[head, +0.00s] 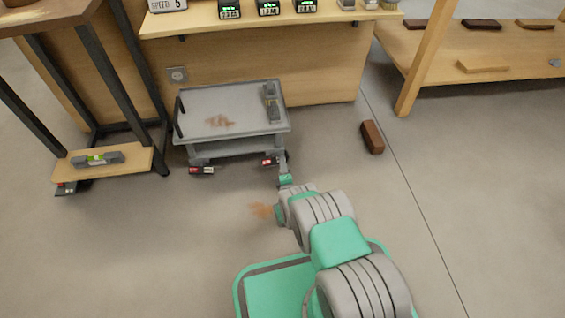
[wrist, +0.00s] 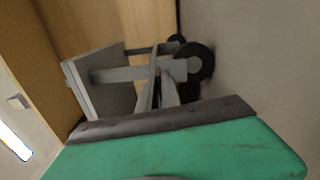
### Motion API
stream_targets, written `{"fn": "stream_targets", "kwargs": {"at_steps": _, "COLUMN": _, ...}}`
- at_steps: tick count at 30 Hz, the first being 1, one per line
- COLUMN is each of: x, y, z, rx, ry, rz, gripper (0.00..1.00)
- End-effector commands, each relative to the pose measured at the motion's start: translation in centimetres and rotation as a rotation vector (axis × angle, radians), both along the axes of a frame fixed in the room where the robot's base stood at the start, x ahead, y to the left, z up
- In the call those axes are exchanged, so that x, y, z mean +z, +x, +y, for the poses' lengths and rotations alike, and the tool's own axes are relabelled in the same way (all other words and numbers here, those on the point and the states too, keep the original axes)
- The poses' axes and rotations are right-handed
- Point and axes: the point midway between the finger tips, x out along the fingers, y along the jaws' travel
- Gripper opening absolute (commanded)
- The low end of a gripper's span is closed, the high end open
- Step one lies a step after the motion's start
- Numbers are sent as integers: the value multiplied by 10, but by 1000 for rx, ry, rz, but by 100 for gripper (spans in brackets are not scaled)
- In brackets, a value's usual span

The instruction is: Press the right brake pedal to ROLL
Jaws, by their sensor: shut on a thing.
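The grey cart (head: 232,97) stands against the wooden bench front. Its right brake pedal (head: 268,162), with a red marking, sticks out at the front right corner. The left brake pedal (head: 202,170), also with red, sticks out at the front left. My gripper (head: 285,160) is low at the cart's front right corner, right beside the right pedal. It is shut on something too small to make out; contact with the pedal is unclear. The wrist view shows the cart's underframe (wrist: 125,74) and a dark wheel (wrist: 201,63); the fingertips and pedal are hidden there.
A dark brown block (head: 372,137) lies on the floor to the right of the cart. A low wooden shelf with a level (head: 97,158) is at the left. A wooden bench (head: 480,45) is at the back right. The floor between is mostly clear.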

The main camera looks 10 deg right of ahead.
Motion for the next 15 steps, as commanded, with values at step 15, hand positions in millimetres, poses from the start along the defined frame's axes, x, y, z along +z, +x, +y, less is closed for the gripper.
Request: {"fn": "stream_targets", "kwargs": {"at_steps": 15, "x": -12, "y": 0, "z": 1, "rx": 0, "ry": 350, "rz": -31, "gripper": 0}}
